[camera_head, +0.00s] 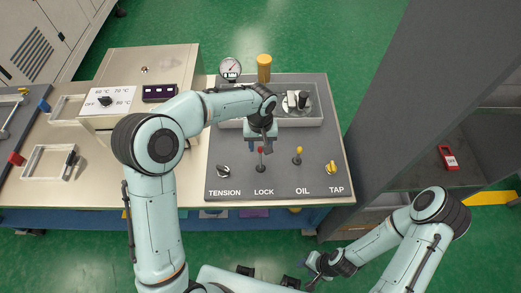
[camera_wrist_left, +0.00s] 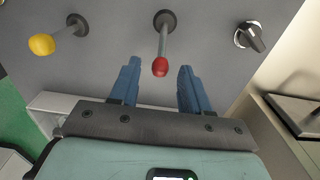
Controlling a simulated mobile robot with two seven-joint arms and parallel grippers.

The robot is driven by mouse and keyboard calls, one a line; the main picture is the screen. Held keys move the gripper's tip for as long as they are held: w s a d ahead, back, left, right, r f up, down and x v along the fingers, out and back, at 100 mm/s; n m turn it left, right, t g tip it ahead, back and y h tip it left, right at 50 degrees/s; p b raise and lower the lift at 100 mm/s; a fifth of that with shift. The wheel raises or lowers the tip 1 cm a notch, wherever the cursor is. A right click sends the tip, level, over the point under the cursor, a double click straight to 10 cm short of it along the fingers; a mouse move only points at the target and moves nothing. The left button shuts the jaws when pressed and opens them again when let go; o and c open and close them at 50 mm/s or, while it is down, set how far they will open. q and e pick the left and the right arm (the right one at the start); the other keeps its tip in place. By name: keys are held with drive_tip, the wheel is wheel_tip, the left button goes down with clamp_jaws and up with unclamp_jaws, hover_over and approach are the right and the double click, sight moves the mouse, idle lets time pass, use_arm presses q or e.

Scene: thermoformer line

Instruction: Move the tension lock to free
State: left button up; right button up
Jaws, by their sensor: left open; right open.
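The lock lever (camera_head: 261,167) has a red knob and rises from the dark panel above the word LOCK. In the left wrist view the red-knobbed lever (camera_wrist_left: 163,40) stands between and slightly beyond the blue fingers. My left gripper (camera_head: 261,147) is open over the lever; its fingers (camera_wrist_left: 159,66) flank the red knob with a gap on both sides. The head view partly hides the knob behind the gripper. The tension knob (camera_head: 223,171), black, is left of the lever. My right gripper (camera_head: 312,268) is low, in front of the bench, away from the panel.
A gauge (camera_head: 230,69) and an amber cylinder (camera_head: 264,68) stand behind. A control box (camera_head: 140,90) is left. A dark cabinet (camera_head: 400,100) stands right.

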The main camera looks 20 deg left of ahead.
sight(261, 150)
use_arm(q)
drive_tip(key=shift+f, duration=1.95)
clamp_jaws()
drive_tip(key=shift+w, duration=0.1)
